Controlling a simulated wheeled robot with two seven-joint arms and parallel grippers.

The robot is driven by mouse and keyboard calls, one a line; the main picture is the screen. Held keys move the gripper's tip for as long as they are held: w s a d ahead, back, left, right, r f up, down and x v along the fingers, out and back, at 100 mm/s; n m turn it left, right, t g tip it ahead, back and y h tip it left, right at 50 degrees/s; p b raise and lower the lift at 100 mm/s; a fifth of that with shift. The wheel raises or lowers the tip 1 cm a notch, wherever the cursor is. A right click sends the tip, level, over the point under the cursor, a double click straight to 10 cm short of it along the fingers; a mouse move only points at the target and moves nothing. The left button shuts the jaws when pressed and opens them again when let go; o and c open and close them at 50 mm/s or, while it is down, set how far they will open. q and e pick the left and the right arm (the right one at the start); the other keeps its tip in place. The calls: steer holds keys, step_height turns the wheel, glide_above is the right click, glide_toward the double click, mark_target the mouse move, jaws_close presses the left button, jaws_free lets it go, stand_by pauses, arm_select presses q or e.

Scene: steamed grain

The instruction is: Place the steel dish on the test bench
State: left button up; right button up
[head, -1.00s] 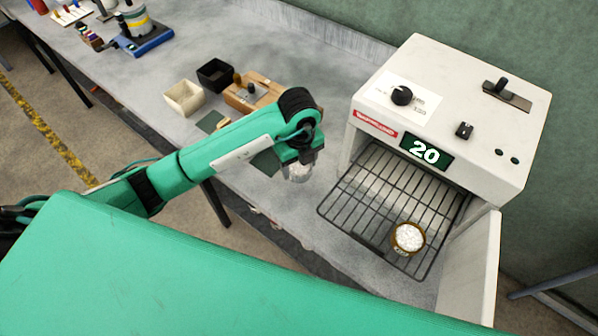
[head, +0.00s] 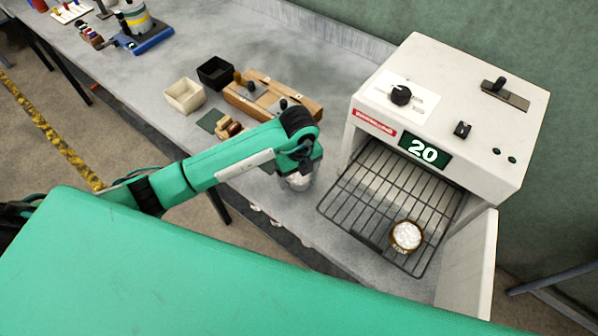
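My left gripper (head: 300,170) points down over the test bench (head: 330,245), just left of the oven's wire rack. A small silvery, pale-topped object, which looks like the steel dish (head: 299,182), is between its fingers. The fingers are mostly hidden by the wrist and look shut on it. The dish is very close to the bench top; I cannot tell whether it touches. My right gripper is not in view.
A white oven (head: 455,115) with its door open reads 20. A brass-coloured dish of white grain (head: 406,237) sits on its wire rack (head: 365,200). A wooden block (head: 262,92), white box (head: 184,96) and black box (head: 215,73) stand behind my arm.

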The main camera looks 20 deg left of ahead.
mark_target(299, 179)
arm_select(q)
steer(key=shift+r, duration=0.15)
step_height(299, 179, up, 12)
steer(key=b, duration=0.2)
stand_by(0.4)
stand_by(0.4)
